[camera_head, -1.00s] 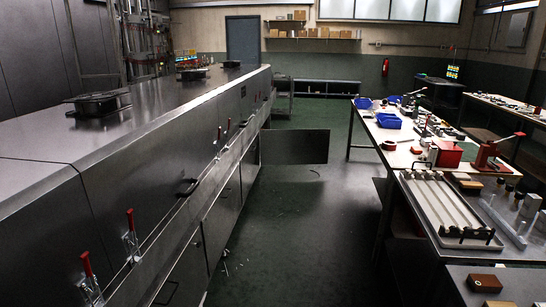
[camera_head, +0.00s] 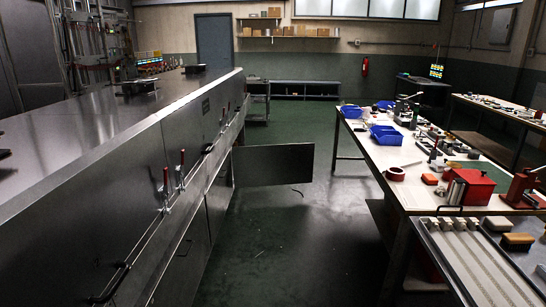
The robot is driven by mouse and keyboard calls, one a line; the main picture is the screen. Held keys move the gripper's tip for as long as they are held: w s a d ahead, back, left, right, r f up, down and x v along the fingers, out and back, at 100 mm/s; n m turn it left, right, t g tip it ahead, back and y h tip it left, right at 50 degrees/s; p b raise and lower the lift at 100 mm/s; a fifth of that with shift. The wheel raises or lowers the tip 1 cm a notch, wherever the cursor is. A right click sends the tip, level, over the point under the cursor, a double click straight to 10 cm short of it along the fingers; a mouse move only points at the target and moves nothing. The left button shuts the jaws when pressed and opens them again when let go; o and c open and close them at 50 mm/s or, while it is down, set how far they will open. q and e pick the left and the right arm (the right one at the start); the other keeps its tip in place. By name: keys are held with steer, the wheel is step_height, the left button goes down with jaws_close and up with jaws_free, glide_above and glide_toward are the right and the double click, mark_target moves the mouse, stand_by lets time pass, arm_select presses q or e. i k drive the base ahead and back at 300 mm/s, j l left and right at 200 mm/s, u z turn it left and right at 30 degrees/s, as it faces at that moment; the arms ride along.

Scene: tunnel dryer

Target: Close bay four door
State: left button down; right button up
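One door (camera_head: 274,165) on the long steel dryer (camera_head: 120,180) stands open, a dark flat panel jutting out to the right into the aisle from the dryer's lower side. Its hinge edge is at the dryer wall. The other lower panels in view, such as the nearer one (camera_head: 190,250), look shut. I cannot read any bay number. Red-handled clamps (camera_head: 174,182) and dark bar handles (camera_head: 110,284) line the dryer's side. Neither of my grippers is in view.
A long workbench (camera_head: 400,190) with blue bins (camera_head: 386,136), a red box (camera_head: 473,187) and tools stands on the right. The green floor (camera_head: 305,240) between dryer and bench is clear except for small scraps. A low shelf (camera_head: 303,88) stands at the back.

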mark_target(268, 165)
steer(key=i, duration=1.65)
steer(key=i+j+z, duration=0.1)
steer(key=i, duration=1.5)
steer(key=i+j, duration=0.3)
steer(key=i, duration=0.2)
